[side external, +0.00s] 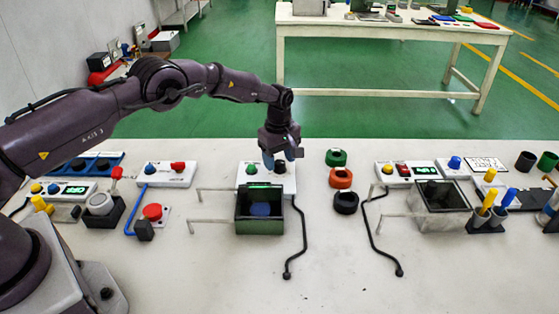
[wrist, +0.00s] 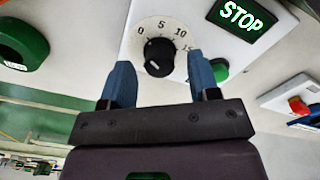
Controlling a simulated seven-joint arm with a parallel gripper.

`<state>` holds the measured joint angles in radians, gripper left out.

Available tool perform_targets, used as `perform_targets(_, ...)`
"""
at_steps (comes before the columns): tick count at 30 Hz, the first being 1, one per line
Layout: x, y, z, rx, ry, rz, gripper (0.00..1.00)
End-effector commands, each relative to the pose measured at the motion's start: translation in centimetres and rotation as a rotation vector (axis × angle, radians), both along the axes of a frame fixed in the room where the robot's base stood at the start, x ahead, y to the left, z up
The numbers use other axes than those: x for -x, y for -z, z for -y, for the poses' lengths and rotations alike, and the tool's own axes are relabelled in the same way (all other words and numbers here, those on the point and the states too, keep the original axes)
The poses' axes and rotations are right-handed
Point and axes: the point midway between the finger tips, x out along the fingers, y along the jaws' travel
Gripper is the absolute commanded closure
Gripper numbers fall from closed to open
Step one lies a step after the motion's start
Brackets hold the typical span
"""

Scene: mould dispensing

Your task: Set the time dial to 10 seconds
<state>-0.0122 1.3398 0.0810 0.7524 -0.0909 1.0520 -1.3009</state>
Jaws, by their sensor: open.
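The time dial (wrist: 158,57) is a black round knob on a white panel (wrist: 135,45), with a printed scale of 0, 5, 10 and 15 around it. A pale mark shows near its upper edge; I cannot tell exactly which value it points to. My gripper (wrist: 160,72) is open, with one blue finger on each side of the dial in the wrist view. I cannot tell whether the fingers touch it. In the side external view my gripper (side external: 280,157) points down over the white panel (side external: 286,184) and hides the dial.
A green button (wrist: 219,70) and a lit STOP display (wrist: 241,17) are beside the dial. A dark green open box (side external: 260,222) stands in front of the panel. Green (side external: 336,158), orange (side external: 340,178) and black (side external: 346,203) rings lie to the right.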

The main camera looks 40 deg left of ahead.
Motion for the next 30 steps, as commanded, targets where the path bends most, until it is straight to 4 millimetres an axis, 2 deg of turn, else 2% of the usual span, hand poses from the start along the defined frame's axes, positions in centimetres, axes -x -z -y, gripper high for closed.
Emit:
perform_targets(3,0.02,0.83,0.0,0.0,0.0,-0.001,0.44)
perform_targets(12,-0.01,1.0,0.0,0.0,0.0,0.001,0.44)
perform_targets(14,0.0,1.0,0.0,0.0,0.0,0.001,0.56)
perform_targets(19,0.0,0.99,0.0,0.0,0.0,0.0,0.94)
perform_targets(30,0.0,0.97,0.01,0.0,0.051,0.0,0.93)
